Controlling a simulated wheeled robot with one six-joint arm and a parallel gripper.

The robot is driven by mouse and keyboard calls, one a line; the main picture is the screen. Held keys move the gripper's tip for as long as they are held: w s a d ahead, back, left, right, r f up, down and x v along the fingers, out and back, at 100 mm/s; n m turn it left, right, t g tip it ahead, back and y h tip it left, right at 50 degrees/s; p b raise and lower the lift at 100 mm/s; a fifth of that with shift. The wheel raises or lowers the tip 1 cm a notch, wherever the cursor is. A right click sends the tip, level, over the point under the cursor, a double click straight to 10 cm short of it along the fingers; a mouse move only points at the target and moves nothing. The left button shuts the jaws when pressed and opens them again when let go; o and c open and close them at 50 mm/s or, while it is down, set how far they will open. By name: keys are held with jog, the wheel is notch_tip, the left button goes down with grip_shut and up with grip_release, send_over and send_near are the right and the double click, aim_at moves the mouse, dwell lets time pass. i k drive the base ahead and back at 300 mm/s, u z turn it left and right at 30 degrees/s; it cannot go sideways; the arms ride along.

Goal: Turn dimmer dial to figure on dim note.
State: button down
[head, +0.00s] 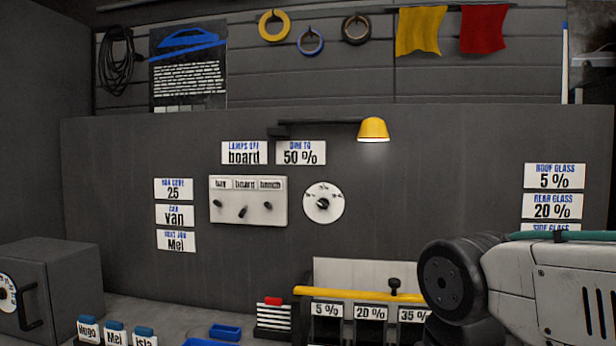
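The dimmer dial (324,202) is a round white plate with a black knob at its centre, on the dark wall panel. Small marks ring its upper edge, too small to read surely, and I cannot tell which mark the knob points to. The dim note (301,152) hangs just above the dial and reads "DIM TO 50 %". My arm comes in from the right edge, below and to the right of the dial, and is apart from it. My gripper is not in view.
A white switch panel (248,201) with three black levers sits left of the dial. A yellow lamp (373,130) juts out above right, lit. Below are a yellow bar (350,295), labelled slots and a grey safe (50,290).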

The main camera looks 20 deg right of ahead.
aim_at(322, 203)
jog(key=u, duration=1.8)
jog(key=k, duration=0.55)
jog(key=z, duration=0.75)
jog(key=i, duration=0.9)
jog(key=u, duration=0.05)
